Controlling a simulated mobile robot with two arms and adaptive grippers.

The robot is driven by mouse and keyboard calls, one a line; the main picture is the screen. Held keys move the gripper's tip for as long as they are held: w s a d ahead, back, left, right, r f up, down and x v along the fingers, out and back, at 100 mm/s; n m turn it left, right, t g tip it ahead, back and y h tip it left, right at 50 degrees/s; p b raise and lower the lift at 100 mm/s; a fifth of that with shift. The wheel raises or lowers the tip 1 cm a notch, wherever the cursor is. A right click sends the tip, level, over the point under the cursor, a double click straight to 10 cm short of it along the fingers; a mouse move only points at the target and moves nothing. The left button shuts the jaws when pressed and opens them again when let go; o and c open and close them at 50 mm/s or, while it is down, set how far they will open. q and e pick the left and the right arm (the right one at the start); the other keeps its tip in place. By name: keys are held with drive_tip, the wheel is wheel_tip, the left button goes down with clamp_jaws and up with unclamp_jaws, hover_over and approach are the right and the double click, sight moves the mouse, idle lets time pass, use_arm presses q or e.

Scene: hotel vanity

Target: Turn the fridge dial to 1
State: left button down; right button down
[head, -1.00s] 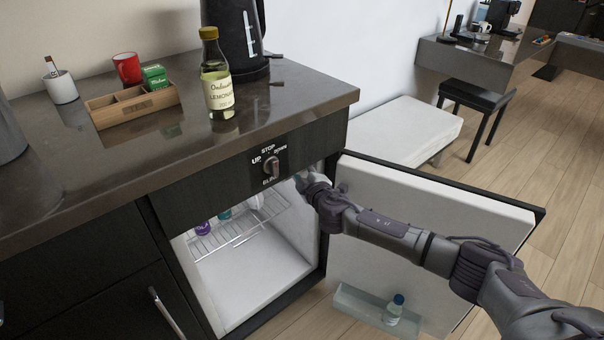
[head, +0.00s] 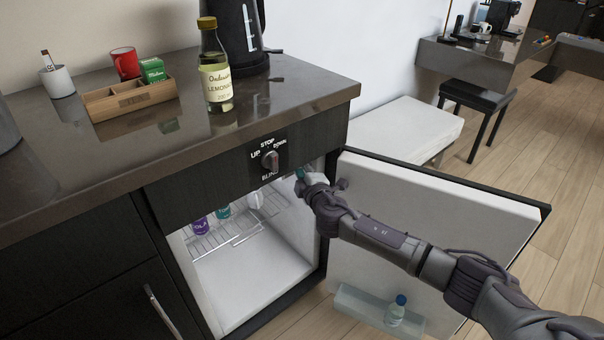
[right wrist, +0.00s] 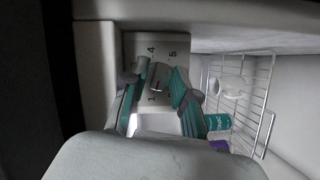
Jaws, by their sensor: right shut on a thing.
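The fridge dial (right wrist: 158,86) sits on a light panel (right wrist: 170,50) inside the open fridge, with numbers such as 4, 5 and 1 around it in the right wrist view. My right gripper (right wrist: 159,78) is shut on the dial, one teal finger on each side. In the head view my right gripper (head: 303,177) reaches into the upper right of the fridge opening, and the dial is hidden there. The fingers cover part of the dial, so its exact setting is hard to read. My left gripper is not in view.
The fridge door (head: 430,215) stands open to the right, below my right arm. A wire rack (head: 240,225) holds several items. A lemonade bottle (head: 215,75) and a wooden box (head: 130,100) stand on the counter.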

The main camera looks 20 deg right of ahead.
drive_tip(key=c, duration=1.1)
unclamp_jaws()
drive_tip(key=shift+c, duration=0.2)
drive_tip(key=shift+s, duration=0.1)
drive_tip(key=s+r, duration=0.1)
drive_tip(key=s, duration=1)
drive_tip(key=shift+s+a, duration=0.15)
drive_tip(key=shift+s, duration=0.25)
drive_tip(key=shift+a, duration=0.1)
